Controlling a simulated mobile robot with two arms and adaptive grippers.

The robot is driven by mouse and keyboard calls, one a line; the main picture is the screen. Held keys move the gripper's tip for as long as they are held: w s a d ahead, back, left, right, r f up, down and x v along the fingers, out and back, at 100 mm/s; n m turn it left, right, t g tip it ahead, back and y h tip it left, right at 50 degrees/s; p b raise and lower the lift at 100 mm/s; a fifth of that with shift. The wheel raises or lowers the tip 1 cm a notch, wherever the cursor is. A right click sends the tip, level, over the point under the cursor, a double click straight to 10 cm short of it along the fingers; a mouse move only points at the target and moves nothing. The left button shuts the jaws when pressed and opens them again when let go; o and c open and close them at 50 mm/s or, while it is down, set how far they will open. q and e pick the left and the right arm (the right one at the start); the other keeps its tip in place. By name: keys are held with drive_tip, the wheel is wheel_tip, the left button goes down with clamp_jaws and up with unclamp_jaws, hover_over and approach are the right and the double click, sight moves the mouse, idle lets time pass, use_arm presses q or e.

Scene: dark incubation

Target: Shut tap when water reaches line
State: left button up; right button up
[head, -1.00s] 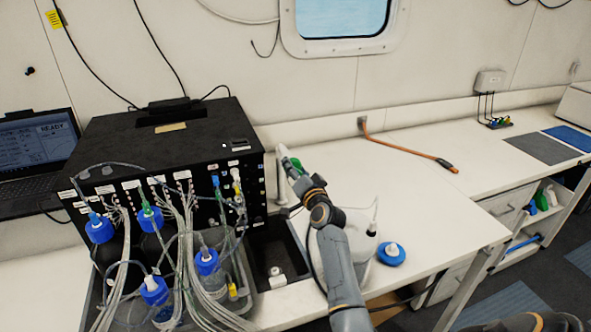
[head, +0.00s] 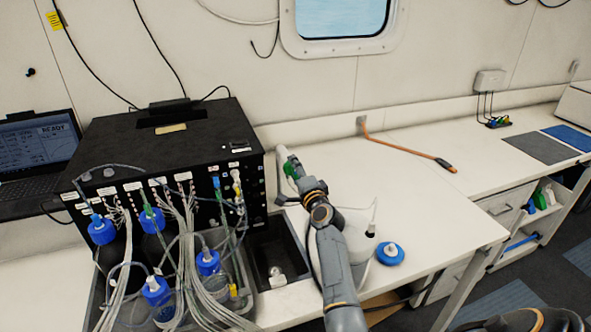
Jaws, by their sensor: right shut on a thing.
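My right gripper (head: 289,176) is at the back edge of the dark sink (head: 262,250), with its arm reaching up from the bottom of the picture. It is shut on a pale piece with a green part, which looks like the tap (head: 283,155); the gripper hides much of it. A white container (head: 357,240) stands right of the sink, partly behind my arm. I cannot make out a water level, a line or running water. My left gripper is not in view.
A black instrument box (head: 180,140) stands left of the sink. Blue-capped bottles (head: 103,231) and many tubes crowd a grey tray in front of it. A blue cap (head: 390,254) lies right of the container. The bench (head: 420,190) farther right is mostly clear.

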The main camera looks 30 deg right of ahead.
drive_tip(key=shift+f+m, duration=0.1)
drive_tip(key=shift+m, duration=0.8)
drive_tip(key=o, duration=1.2)
drive_tip(key=shift+c, duration=0.2)
drive_tip(key=v, duration=1.2)
